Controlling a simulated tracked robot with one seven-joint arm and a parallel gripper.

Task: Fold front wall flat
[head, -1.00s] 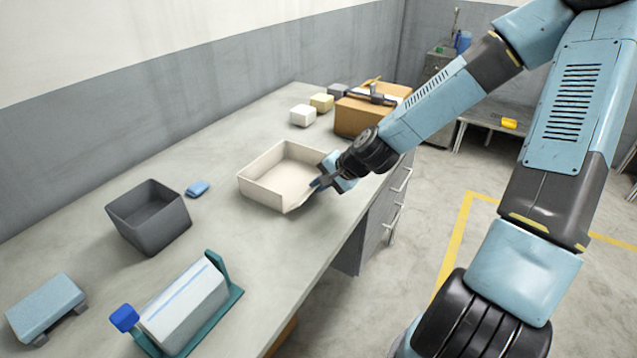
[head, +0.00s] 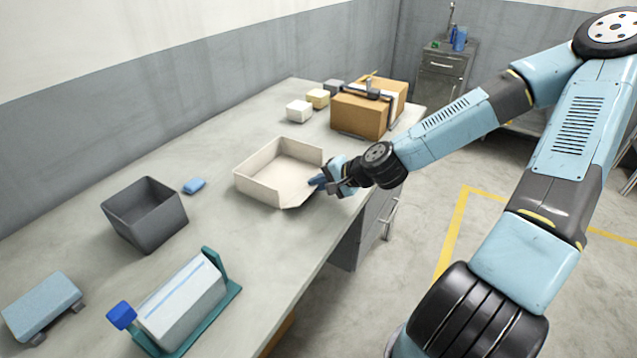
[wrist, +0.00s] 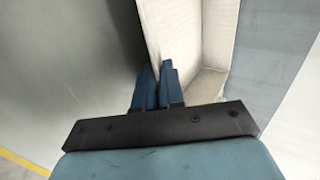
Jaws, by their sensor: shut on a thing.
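A cream open box (head: 262,183) stands on the workbench near its front edge, in the middle of the head view. Its back and left walls are upright. Its front wall (head: 303,199), on the bench-edge side, leans outward and down. My gripper (head: 318,183) is at that wall's right part, its blue fingers shut on the wall. In the wrist view my fingers (wrist: 158,87) are close together, with the wall's pale panel (wrist: 153,28) running up from between them. The exact grip on the edge is partly hidden.
A dark grey bin (head: 145,218), a small blue block (head: 194,186) and a teal stand with a pale body (head: 183,303) are to the left. A brown carton (head: 360,112) and several small blocks are behind. The bench is clear around the box.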

